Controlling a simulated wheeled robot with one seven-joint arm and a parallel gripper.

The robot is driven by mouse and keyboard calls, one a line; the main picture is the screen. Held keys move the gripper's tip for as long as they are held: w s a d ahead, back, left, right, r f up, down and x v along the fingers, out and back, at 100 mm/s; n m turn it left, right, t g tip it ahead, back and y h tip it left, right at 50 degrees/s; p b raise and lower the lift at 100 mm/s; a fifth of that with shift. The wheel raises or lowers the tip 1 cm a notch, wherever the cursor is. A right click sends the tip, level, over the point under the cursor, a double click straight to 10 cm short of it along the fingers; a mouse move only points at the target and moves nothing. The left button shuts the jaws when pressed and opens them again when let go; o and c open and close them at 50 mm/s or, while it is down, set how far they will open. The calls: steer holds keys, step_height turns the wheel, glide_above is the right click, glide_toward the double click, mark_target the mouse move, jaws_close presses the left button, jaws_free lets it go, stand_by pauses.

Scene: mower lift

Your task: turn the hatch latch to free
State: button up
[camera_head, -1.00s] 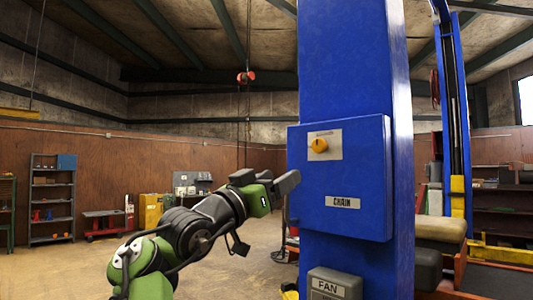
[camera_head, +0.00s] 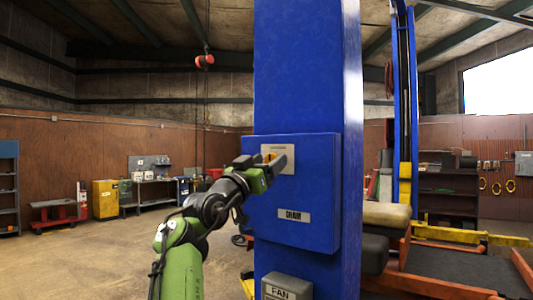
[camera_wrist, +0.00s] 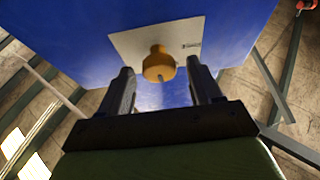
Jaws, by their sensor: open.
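The hatch latch is a round orange-yellow knob (camera_wrist: 159,65) on a pale plate (camera_wrist: 190,35) on the blue box. In the wrist view the knob sits between and just beyond the two fingers of my gripper (camera_wrist: 163,80), with a gap on both sides. My gripper is open. In the head view my gripper (camera_head: 276,163) is in front of the plate (camera_head: 287,167) and covers most of the knob. The blue hatch box (camera_head: 318,195) is shut and carries a label reading CHAIN.
The box is fixed to a tall blue column (camera_head: 306,70). A grey FAN box (camera_head: 287,287) sits lower on it. The floor (camera_head: 110,255) at the left is open.

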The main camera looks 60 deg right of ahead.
steer(key=shift+a+f, duration=0.1)
steer(key=shift+c, duration=0.7)
steer(key=c, duration=0.9)
steer(key=shift+n, duration=0.5)
steer(key=n+t, duration=0.1)
steer(key=n, duration=0.1)
steer(key=n+t+b, duration=0.1)
steer(key=n+t, duration=0.1)
steer(key=n, duration=0.1)
steer(key=shift+s+t, duration=0.15)
steer(key=shift+t, duration=0.15)
steer(key=n+t, duration=0.1)
steer(key=n, duration=0.2)
steer(key=n+t+y+p, duration=0.1)
steer(key=n, duration=0.2)
steer(key=shift+s+r+n+t, duration=0.1)
steer(key=shift+r+n+t, duration=0.1)
steer(key=shift+n+t, duration=0.15)
steer(key=n+y+p, duration=0.1)
steer(key=n, duration=0.1)
steer(key=n+t+y+p, duration=0.1)
steer(key=n, duration=0.2)
steer(key=shift+r, duration=0.15)
steer(key=n+y+p, duration=0.1)
steer(key=n+p, duration=0.1)
steer(key=n, duration=0.2)
steer(key=shift+n, duration=0.25)
steer(key=shift+t+y+p, duration=0.35)
steer(key=shift+y, duration=0.05)
